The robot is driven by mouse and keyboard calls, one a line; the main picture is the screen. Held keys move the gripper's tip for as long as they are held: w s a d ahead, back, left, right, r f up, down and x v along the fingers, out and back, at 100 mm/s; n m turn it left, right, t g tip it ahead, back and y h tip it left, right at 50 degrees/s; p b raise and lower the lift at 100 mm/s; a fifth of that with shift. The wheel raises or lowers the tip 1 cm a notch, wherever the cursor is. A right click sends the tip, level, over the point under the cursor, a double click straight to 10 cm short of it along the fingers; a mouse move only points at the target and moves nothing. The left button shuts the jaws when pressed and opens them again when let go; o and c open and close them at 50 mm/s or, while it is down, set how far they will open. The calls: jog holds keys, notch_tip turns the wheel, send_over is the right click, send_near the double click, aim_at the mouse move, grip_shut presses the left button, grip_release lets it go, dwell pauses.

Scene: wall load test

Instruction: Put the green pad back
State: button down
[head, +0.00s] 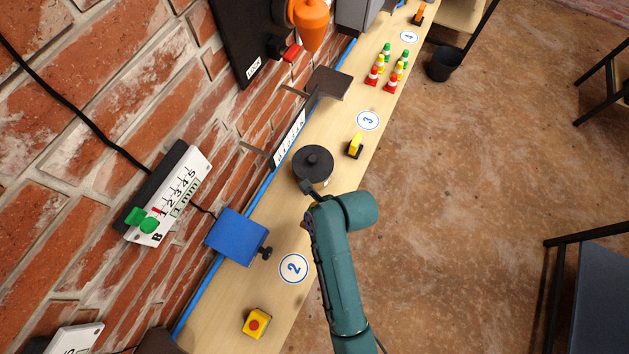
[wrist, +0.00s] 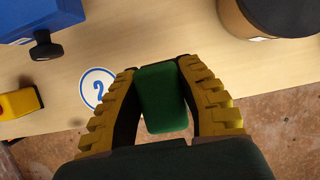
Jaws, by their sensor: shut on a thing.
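The green pad (wrist: 162,102) is a rounded block held between the two yellow ribbed fingers of my gripper (wrist: 158,67) in the wrist view. My gripper is shut on it, with a finger against each side. The pad appears above the bench's front edge, to the right of the round 2 label (wrist: 97,90). In the head view my teal arm hides the gripper and the pad; the 2 label (head: 293,268) shows left of the arm. The pad's place cannot be told from these frames.
A black round-topped canister (head: 313,165) stands on the bench (head: 222,306). A blue box with a black knob (head: 236,237) sits against the wall. A yellow box with a red button (head: 257,323) lies nearer. A gauge B with green parts (head: 165,195) hangs on the brick wall.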

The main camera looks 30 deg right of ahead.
notch_tip(320, 180, down, 10)
jog(key=shift+d+r+b, duration=0.1)
jog(key=shift+r+b, duration=0.15)
jog(key=shift+b, duration=0.4)
jog(key=shift+f, duration=0.1)
jog(key=c, duration=0.8)
grip_release()
